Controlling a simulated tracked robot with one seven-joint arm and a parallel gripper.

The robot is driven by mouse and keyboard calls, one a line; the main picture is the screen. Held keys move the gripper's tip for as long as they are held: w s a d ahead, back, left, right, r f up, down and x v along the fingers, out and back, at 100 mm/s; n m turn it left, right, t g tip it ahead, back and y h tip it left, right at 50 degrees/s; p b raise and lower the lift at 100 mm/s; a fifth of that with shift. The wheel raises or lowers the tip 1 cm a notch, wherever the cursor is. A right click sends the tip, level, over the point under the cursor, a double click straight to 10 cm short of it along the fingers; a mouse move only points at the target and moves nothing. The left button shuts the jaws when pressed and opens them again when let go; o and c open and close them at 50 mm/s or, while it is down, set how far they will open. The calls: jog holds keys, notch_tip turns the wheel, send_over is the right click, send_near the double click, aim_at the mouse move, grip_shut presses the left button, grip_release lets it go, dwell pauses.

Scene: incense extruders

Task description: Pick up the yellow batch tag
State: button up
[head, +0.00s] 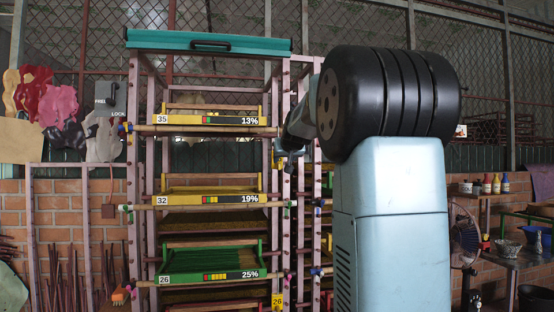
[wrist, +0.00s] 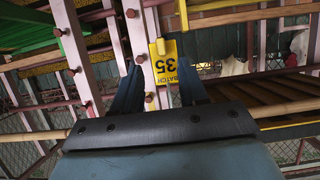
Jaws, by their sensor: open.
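The yellow batch tag (wrist: 163,64), marked "BATCH 35", hangs against a pink rack post in the wrist view. It appears between the two dark fingers of my gripper (wrist: 158,75), which are apart and not closed on it. I cannot tell how far the fingertips are from the tag in depth. In the head view my gripper (head: 287,152) is beside the rack's right front post, near the height of the shelf marked 35; the fingers are small and partly hidden there. Another yellow tag (head: 277,301), marked 26, hangs lower on the same post.
The pink rack (head: 136,185) holds yellow and green trays (head: 212,262) on bamboo poles with coloured ends. Red pegs (wrist: 59,32) stick out of the posts close to my gripper. A teal cover (head: 170,40) tops the rack.

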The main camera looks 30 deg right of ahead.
aim_at(279, 163)
jog(key=shift+x, duration=2.7)
jog(key=shift+a, duration=0.2)
jog(key=shift+c, duration=0.3)
grip_shut()
